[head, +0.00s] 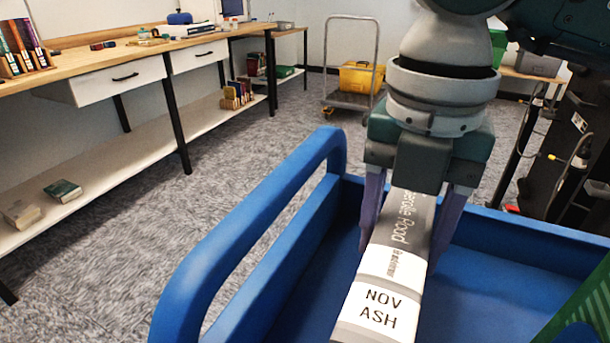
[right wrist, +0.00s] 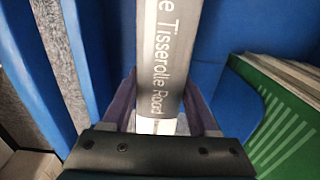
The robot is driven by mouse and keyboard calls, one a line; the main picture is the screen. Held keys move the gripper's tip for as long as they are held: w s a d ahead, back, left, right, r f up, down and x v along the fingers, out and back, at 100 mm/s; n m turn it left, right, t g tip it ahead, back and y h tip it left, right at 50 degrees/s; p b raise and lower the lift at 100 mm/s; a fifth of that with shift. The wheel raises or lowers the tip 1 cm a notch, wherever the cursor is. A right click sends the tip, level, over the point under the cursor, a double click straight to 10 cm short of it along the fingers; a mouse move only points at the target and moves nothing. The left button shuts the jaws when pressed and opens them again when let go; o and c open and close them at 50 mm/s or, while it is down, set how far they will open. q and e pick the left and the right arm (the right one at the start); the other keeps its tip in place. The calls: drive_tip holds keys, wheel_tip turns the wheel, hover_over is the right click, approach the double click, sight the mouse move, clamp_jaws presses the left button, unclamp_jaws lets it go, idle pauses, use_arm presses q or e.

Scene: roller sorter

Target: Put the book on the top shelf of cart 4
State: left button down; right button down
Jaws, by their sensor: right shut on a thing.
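The book (head: 388,268) is grey with a white spine label reading "NOV ASH". My right gripper (head: 415,215) is shut on it, one purple finger on each side of the spine. In the right wrist view the book (right wrist: 170,60) runs up between the fingers of the gripper (right wrist: 165,105), and its spine shows part of the title. The book is over the blue cart (head: 245,235), inside its rails; whether it touches the cart's shelf is hidden. No cart number shows. My left gripper is out of view.
A green book (right wrist: 285,115) stands in the cart to the right of the held book. A wooden workbench (head: 110,62) with drawers and a lower shelf runs along the left. A trolley (head: 350,98) carries a yellow box (head: 361,77) at the back. Carpet between is clear.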

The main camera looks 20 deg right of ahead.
drive_tip(key=shift+f, duration=0.1)
drive_tip(key=shift+c, duration=0.4)
unclamp_jaws()
wheel_tip(320, 180, up, 10)
drive_tip(key=shift+f+p, duration=0.1)
drive_tip(key=shift+p, duration=0.55)
